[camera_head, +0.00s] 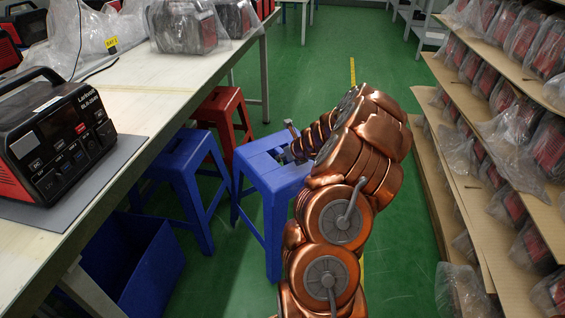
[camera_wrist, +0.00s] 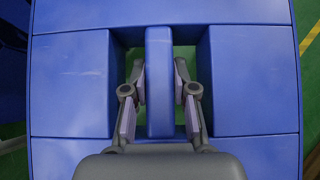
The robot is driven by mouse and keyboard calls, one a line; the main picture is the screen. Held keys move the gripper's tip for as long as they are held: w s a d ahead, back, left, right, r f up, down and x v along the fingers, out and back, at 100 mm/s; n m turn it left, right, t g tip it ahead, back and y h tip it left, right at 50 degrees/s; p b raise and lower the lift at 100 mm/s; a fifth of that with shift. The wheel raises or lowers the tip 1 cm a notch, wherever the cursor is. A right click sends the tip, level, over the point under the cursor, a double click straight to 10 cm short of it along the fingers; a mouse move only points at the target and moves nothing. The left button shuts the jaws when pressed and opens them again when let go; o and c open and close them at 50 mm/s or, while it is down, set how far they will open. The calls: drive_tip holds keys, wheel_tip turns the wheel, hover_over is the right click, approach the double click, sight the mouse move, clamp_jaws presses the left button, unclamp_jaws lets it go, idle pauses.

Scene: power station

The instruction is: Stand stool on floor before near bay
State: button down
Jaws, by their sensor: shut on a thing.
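A blue stool (camera_head: 268,170) is upright in the aisle, beside the long workbench (camera_head: 150,95). My gripper (camera_wrist: 160,98) is shut on the middle bar of the stool's seat (camera_wrist: 75,85), one finger in each slot. In the head view my gripper (camera_head: 296,150) reaches the seat from the right, partly hidden by my arm. I cannot tell whether the stool's feet touch the floor (camera_head: 330,70). The near part of the bench holds a black and red power station (camera_head: 50,140) on a grey mat (camera_head: 90,165).
Another blue stool (camera_head: 185,170) and a red stool (camera_head: 222,110) stand partly under the bench, close to the held stool. A blue bin (camera_head: 135,265) is under the near bench. Shelves (camera_head: 470,200) with bagged units line the right. Green floor is clear farther back.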

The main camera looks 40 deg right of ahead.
drive_tip(key=shift+w+d, duration=0.5)
drive_tip(key=shift+w, duration=0.2)
drive_tip(key=shift+w+d+f, duration=0.15)
drive_tip(key=shift+w+f, duration=0.1)
drive_tip(key=shift+w, duration=0.3)
wheel_tip(320, 180, down, 3)
drive_tip(key=b, duration=0.2)
drive_tip(key=shift+f+b, duration=0.1)
drive_tip(key=shift+b, duration=0.25)
drive_tip(key=c, duration=0.9)
unclamp_jaws()
drive_tip(key=shift+s, duration=0.1)
